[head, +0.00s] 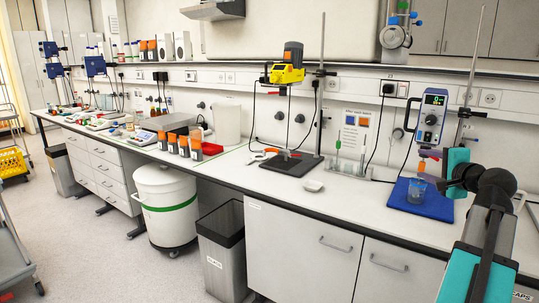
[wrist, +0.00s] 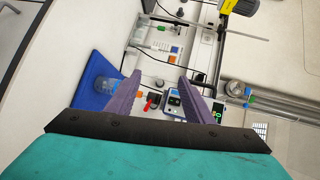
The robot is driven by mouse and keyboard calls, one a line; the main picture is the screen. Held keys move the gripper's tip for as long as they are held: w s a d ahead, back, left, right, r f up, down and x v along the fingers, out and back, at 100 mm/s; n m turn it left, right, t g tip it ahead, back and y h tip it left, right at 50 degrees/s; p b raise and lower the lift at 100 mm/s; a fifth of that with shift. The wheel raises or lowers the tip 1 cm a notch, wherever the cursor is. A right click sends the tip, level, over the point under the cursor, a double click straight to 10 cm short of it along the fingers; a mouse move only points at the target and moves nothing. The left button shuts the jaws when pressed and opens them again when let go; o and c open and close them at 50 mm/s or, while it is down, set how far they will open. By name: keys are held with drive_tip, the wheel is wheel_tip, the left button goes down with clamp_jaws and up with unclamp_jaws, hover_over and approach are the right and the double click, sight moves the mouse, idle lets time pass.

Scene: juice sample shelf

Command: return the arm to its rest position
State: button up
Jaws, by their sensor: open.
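My gripper (head: 429,167) is at the right of the head view, above the bench, with its teal body to the right of its fingers. In the wrist view its two purple fingers (wrist: 161,80) are spread apart with nothing held between them. A clear beaker (head: 416,190) stands on a blue base (head: 397,196) close by the fingers. In the wrist view the beaker (wrist: 104,84) shows just left of the left finger. A blue-grey device with a green display (head: 433,113) hangs on a stand behind the gripper. The fingertips are small in the head view.
A metal stand rod (head: 470,66) rises beside the gripper. A yellow stirrer (head: 286,74) on a stand over a dark base (head: 291,164) is at the middle. Orange-capped bottles (head: 184,147) stand further left. The white bench top (head: 340,205) has free room near its front edge.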

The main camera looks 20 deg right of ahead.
drive_tip(key=w+a+f+n+g+y, duration=0.1)
drive_tip(key=w+a+f+y, duration=0.1)
drive_tip(key=w+a+f, duration=0.55)
drive_tip(key=w+a+f+n+g+y, duration=0.1)
drive_tip(key=w+a+f+y, duration=0.3)
drive_tip(key=f, duration=0.6)
drive_tip(key=w+a+f+n+g, duration=0.1)
drive_tip(key=w+a+f, duration=0.4)
drive_tip(key=a+f, duration=0.25)
drive_tip(key=a+f+n+g+y, duration=0.3)
drive_tip(key=a+f+g, duration=0.2)
drive_tip(key=a+f, duration=1.9)
drive_tip(key=s+a+f+n+g, duration=0.3)
drive_tip(key=s+a+f+g, duration=0.1)
drive_tip(key=s+a+f, duration=0.55)
drive_tip(key=s+a+f+n+g, duration=0.3)
drive_tip(key=s+a+f, duration=0.3)
drive_tip(key=s+f, duration=0.55)
drive_tip(key=s+a+f+n+g+h, duration=0.2)
drive_tip(key=s+f+n+g, duration=0.15)
drive_tip(key=s+f, duration=0.6)
drive_tip(key=s+d+n+g+h, duration=0.2)
drive_tip(key=s+d+n, duration=0.3)
drive_tip(key=s, duration=0.4)
drive_tip(key=shift+r+h, duration=0.2)
drive_tip(key=shift+h, duration=0.2)
drive_tip(key=shift+d+n, duration=0.1)
drive_tip(key=shift+n, duration=0.15)
drive_tip(key=shift+c, duration=0.2)
